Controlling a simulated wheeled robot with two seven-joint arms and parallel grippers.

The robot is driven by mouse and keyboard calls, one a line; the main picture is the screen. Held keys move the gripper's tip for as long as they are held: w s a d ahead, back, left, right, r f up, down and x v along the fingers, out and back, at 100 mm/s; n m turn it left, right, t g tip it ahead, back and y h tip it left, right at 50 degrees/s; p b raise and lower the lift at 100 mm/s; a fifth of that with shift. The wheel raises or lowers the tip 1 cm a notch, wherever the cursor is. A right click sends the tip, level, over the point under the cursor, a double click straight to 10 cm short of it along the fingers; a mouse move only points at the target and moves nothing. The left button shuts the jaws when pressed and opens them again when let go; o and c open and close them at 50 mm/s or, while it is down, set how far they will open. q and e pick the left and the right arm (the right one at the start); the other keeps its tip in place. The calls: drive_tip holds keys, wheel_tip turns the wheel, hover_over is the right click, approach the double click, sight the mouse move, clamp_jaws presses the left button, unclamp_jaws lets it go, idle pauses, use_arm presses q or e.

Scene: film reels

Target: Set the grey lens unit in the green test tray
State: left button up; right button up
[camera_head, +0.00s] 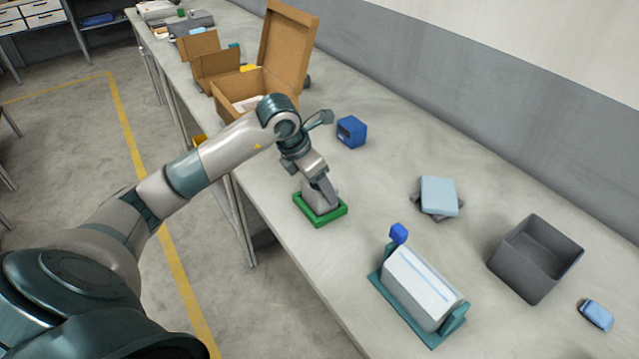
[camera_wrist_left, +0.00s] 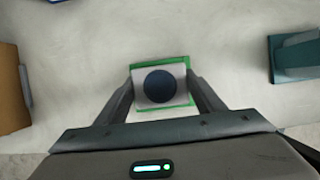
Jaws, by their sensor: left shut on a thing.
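The green test tray (camera_head: 330,215) lies on the bench near its front edge, below my left gripper. The grey lens unit (camera_head: 311,197) is at the tray, partly hidden by the gripper in the head view. In the left wrist view the lens unit (camera_wrist_left: 141,94) shows as a pale block with a dark round lens on top, inside the green rim of the tray (camera_wrist_left: 187,64). My left gripper (camera_wrist_left: 161,88) is shut on the lens unit, one finger on each side. I cannot tell whether the unit touches the tray floor. My right gripper is not in view.
An open cardboard box (camera_head: 236,91) stands behind the left arm. A blue block (camera_head: 352,131) is beyond the tray. A white unit on a teal stand (camera_head: 420,286), light blue cloths (camera_head: 439,195) and a grey bin (camera_head: 533,262) are to the right. Bench around the tray is clear.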

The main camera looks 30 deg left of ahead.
use_arm(q)
drive_tip(key=o, duration=1.5)
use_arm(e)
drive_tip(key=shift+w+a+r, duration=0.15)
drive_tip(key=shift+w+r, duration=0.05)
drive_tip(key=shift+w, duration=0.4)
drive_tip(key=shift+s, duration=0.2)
use_arm(q)
drive_tip(key=v, duration=0.2)
drive_tip(key=shift+s+r+b, duration=0.1)
drive_tip(key=shift+r+b, duration=0.15)
drive_tip(key=shift+b, duration=0.05)
drive_tip(key=b+v, duration=0.1)
drive_tip(key=v, duration=0.8)
drive_tip(key=shift+s+r, duration=0.2)
drive_tip(key=shift+r, duration=0.05)
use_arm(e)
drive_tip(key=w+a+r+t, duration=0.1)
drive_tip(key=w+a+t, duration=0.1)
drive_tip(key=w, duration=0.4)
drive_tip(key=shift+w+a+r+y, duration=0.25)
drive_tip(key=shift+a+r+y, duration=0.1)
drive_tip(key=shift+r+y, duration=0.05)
